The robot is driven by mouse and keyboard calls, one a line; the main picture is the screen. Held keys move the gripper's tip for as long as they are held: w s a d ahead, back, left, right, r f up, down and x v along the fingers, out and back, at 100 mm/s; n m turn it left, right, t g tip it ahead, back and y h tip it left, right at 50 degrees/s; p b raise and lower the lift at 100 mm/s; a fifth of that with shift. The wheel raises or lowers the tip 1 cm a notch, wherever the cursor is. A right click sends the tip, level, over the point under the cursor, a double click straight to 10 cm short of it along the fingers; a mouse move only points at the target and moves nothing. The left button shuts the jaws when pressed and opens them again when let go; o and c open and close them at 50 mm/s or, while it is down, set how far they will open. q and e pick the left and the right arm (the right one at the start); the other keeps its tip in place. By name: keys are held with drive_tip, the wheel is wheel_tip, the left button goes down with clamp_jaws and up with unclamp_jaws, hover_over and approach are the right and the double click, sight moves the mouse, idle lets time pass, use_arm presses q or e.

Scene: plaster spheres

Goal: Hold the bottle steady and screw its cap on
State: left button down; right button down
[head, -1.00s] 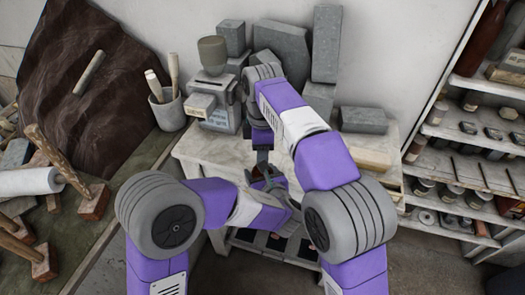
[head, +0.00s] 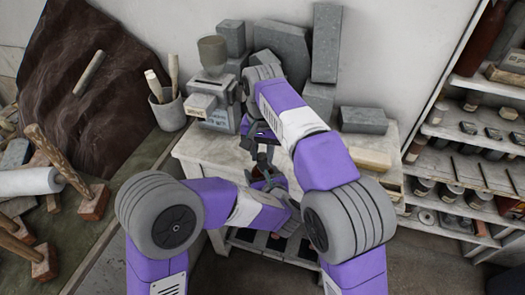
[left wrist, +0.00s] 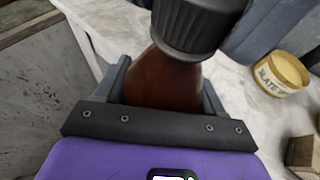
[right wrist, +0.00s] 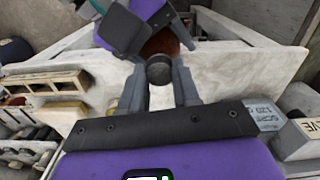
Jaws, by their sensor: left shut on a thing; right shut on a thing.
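A brown bottle (left wrist: 160,82) stands between the fingers of my left gripper (left wrist: 165,92), which is shut on its body. A black ridged cap (left wrist: 195,25) is at the bottle's top in the left wrist view; I cannot tell how tightly it sits. My right gripper (right wrist: 159,88) is shut on the cap (right wrist: 158,72) from above, with the bottle (right wrist: 164,42) beyond it. In the head view my right gripper (head: 263,155) is directly above my left gripper (head: 268,182), and the arms mostly hide the bottle and cap.
The pale worktable (head: 205,152) lies behind the grippers, with grey blocks (head: 363,120) and a pot of tools (head: 167,108) on it. A yellowish tin (left wrist: 282,73) stands on the tabletop. Shelves of jars (head: 455,190) are at the right.

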drive_tip(key=c, duration=0.8)
unclamp_jaws()
drive_tip(key=shift+r, duration=2.3)
drive_tip(key=shift+c, duration=0.4)
drive_tip(key=n, duration=0.2)
drive_tip(key=shift+a+r+n, duration=0.1)
drive_tip(key=shift+r+n, duration=0.2)
drive_tip(key=n, duration=0.1)
drive_tip(key=r+n, duration=0.1)
drive_tip(key=n, duration=0.1)
drive_tip(key=shift+a+n, duration=0.1)
drive_tip(key=shift+n, duration=0.2)
drive_tip(key=n, duration=0.2)
drive_tip(key=r+n, duration=0.1)
drive_tip(key=n, duration=0.3)
drive_tip(key=shift+d+r, duration=0.2)
drive_tip(key=shift+r, duration=0.2)
drive_tip(key=shift+f, duration=0.1)
